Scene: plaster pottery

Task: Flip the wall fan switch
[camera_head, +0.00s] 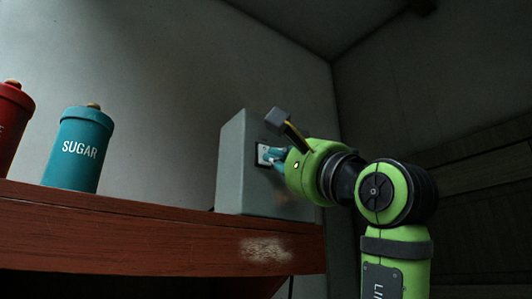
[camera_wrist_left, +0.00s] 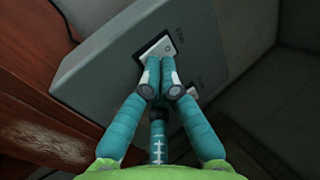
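The fan switch is a pale plate in a dark frame (camera_head: 262,153) on the side of a grey box (camera_head: 235,160). In the left wrist view the switch (camera_wrist_left: 150,50) sits beside lettering that seems to read "FAN", partly hidden by my fingers. My left gripper (camera_head: 272,156) has its teal fingers right at the switch. In the left wrist view the fingertips of my left gripper (camera_wrist_left: 160,65) are drawn together over the switch's lower part; exact contact is hard to tell. Nothing is held between them. My right gripper is not in view.
The grey box stands at the right end of a reddish wooden shelf (camera_head: 130,235). A teal SUGAR canister (camera_head: 78,150) and a red canister (camera_head: 12,125) stand to the left. A second small pale plate (camera_wrist_left: 192,90) shows beside the fingers. Walls close off the back and right.

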